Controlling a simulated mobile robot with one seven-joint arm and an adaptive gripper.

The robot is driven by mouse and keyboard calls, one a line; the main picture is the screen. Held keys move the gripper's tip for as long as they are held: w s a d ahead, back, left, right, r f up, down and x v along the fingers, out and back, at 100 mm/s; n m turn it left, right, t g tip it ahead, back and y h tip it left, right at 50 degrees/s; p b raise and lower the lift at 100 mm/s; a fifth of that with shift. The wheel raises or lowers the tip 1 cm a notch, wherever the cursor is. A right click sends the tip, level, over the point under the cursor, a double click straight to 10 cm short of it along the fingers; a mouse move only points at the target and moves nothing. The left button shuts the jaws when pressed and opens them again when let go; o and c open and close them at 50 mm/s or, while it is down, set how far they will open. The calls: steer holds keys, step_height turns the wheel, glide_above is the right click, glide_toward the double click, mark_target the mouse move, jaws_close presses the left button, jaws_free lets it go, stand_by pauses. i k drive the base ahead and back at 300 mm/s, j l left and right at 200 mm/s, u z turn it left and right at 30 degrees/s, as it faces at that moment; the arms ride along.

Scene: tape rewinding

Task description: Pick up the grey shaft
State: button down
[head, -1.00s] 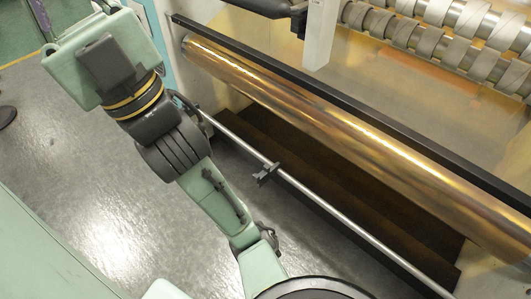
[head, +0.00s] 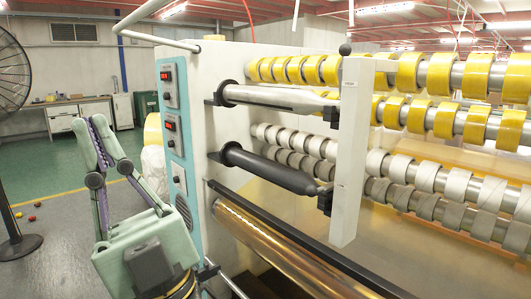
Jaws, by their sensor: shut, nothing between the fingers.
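A light grey shaft (head: 275,97) lies level on the machine front, held at its left end by a black mount, its right end reaching a black holder by the white upright post. Below it is a similar dark, nearly black shaft (head: 270,169). My gripper (head: 93,120) is at the left of the head view, pale green with purple finger pads, pointing up. It is shut and empty, well to the left of both shafts and apart from the machine.
The white post (head: 350,150) stands at the right ends of the shafts. Rows of yellow tape rolls (head: 445,120) and grey rolls (head: 490,195) sit behind. A fan (head: 12,120) stands at far left. A gold roller (head: 290,255) lies below.

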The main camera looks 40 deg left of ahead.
mark_target(230, 94)
steer(key=i+j, duration=0.15)
steer(key=j, duration=0.2)
steer(key=i+j+u, duration=0.15)
steer(key=j, duration=0.25)
steer(key=i+j, duration=0.15)
steer(key=j, duration=0.2)
